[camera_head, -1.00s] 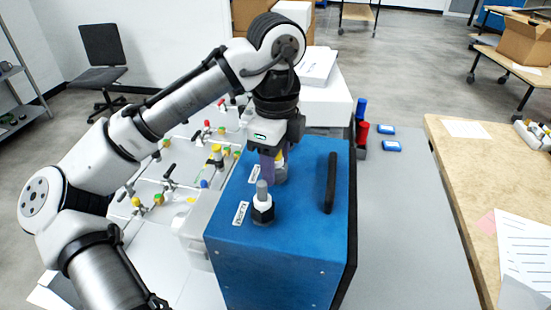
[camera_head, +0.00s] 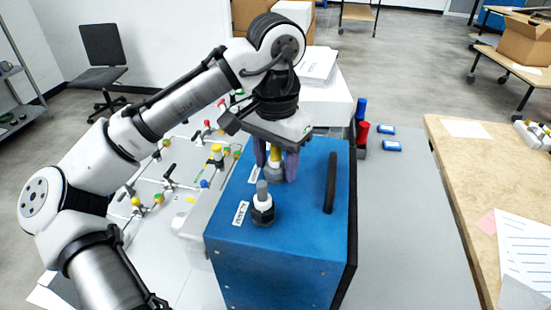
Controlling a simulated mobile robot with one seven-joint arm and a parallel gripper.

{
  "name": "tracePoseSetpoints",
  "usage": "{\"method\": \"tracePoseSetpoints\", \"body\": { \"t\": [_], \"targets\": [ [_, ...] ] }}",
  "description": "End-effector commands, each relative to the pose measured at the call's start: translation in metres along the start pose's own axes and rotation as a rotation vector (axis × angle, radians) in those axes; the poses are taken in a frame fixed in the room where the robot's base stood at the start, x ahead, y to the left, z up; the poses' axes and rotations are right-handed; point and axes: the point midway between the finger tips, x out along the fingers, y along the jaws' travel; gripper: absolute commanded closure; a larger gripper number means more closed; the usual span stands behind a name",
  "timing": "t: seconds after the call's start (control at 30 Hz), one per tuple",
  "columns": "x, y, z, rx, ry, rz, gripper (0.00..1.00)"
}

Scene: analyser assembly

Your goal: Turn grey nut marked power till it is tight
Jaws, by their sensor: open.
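The blue box (camera_head: 285,255) stands on the grey table and carries two upright fittings on its top. The farther fitting has a grey nut (camera_head: 277,175) low down and a yellow part (camera_head: 274,155) above it. My gripper (camera_head: 276,166) points down over this fitting. It is open, with one purple finger on the left and one on the right of the fitting; whether they touch it I cannot tell. The nearer fitting has a black nut (camera_head: 263,215) and a grey stem. A small label by the farther fitting is too small to read.
A black handle (camera_head: 331,183) stands on the box top, right of the fittings. Small valves with coloured caps (camera_head: 160,199) fill the panel at left. The table right of the box is clear.

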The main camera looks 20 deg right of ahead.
Motion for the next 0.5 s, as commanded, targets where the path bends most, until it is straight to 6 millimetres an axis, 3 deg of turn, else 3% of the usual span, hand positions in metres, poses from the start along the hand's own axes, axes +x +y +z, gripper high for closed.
{"method": "tracePoseSetpoints", "body": {
  "t": [0.3, 0.5],
  "targets": [
    [0.0000, 0.0000, 0.0002, -0.369, 0.000, 0.000, 0.51],
    [0.0000, 0.0000, 0.0002, -0.406, 0.000, 0.000, 0.51]
  ]
}}
